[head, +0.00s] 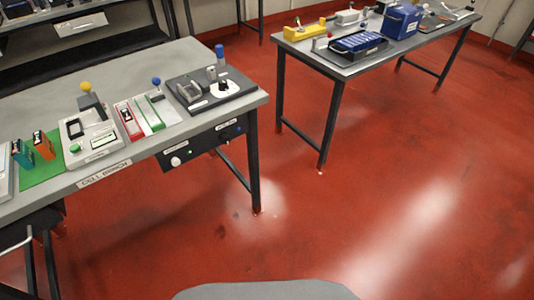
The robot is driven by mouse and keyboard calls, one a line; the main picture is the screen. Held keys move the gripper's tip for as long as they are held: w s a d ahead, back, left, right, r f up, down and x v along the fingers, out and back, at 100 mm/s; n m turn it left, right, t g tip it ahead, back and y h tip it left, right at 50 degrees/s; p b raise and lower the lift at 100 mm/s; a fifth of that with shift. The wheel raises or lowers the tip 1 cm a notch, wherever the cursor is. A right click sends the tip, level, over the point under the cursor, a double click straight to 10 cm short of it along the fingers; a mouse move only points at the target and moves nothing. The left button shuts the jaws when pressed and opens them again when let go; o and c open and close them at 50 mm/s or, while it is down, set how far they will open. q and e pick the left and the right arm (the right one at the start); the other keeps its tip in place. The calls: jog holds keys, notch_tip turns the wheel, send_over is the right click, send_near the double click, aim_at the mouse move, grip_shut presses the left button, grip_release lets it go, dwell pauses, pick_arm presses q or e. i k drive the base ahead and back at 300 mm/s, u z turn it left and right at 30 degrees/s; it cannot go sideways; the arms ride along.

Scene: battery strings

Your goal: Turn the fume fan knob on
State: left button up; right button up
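A dark panel (205,143) hangs under the front edge of the left bench, near its right end. It carries a round white knob (175,161) at its left and a small dark-blue round part (239,130) at its right. Small labels on the panel are too small to read, so I cannot tell which part is the fume fan knob or how it is set. Neither of my grippers is in view.
The cell bench (75,101) holds several devices, including a black fixture (211,92) above the panel. A second table (334,67) with a blue box (401,21) stands at the back right. Red floor (330,220) lies open before both.

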aim_at(224, 137)
jog(key=z, duration=0.75)
jog(key=k, duration=1)
jog(key=z, duration=1.05)
jog(key=i, duration=2.2)
jog(key=u, duration=1.55)
jog(key=i, duration=0.7)
jog(key=u, duration=0.75)
